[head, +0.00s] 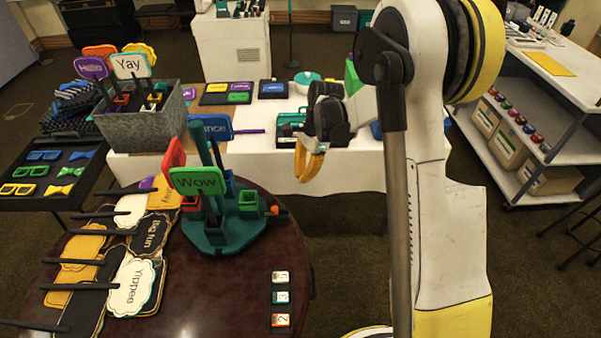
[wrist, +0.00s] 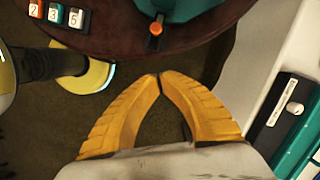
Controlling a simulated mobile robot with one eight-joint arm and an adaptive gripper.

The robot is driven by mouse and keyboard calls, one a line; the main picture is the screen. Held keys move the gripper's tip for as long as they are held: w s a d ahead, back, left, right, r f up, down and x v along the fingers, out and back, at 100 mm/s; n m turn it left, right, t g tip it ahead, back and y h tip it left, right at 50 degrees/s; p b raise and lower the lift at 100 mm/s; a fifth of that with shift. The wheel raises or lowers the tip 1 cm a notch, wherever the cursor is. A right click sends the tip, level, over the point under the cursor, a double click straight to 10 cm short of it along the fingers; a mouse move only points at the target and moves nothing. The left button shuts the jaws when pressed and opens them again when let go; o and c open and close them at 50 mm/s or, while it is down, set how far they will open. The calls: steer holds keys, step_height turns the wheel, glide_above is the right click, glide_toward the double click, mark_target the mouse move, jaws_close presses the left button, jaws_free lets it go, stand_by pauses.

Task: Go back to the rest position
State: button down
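My gripper (head: 303,178) hangs in the head view just right of the round dark table, in front of the white-draped table. In the wrist view its two yellow fingers (wrist: 159,76) curve together and their tips meet, with nothing between them. Dark carpet shows below the fingers. The gripper is apart from the green sign stand and the tables.
The round table (head: 205,310) holds a green stand (head: 228,232) with a "Wow" sign (head: 198,181), loose paddle signs and numbered blocks (head: 281,298). A white-draped table (head: 345,165) stands behind it, with a metal bin (head: 145,130). A shelf cart (head: 555,100) is right. Open carpet lies between.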

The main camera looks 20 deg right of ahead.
steer(key=s+a+r+n+t+h, duration=0.25)
steer(key=s+r+n, duration=0.55)
steer(key=r, duration=0.7)
steer(key=s+r+n+t, duration=0.3)
steer(key=s+n+t, duration=0.2)
steer(key=s, duration=0.9)
steer(key=a+n, duration=0.1)
steer(key=n, duration=0.2)
steer(key=shift+r, duration=0.15)
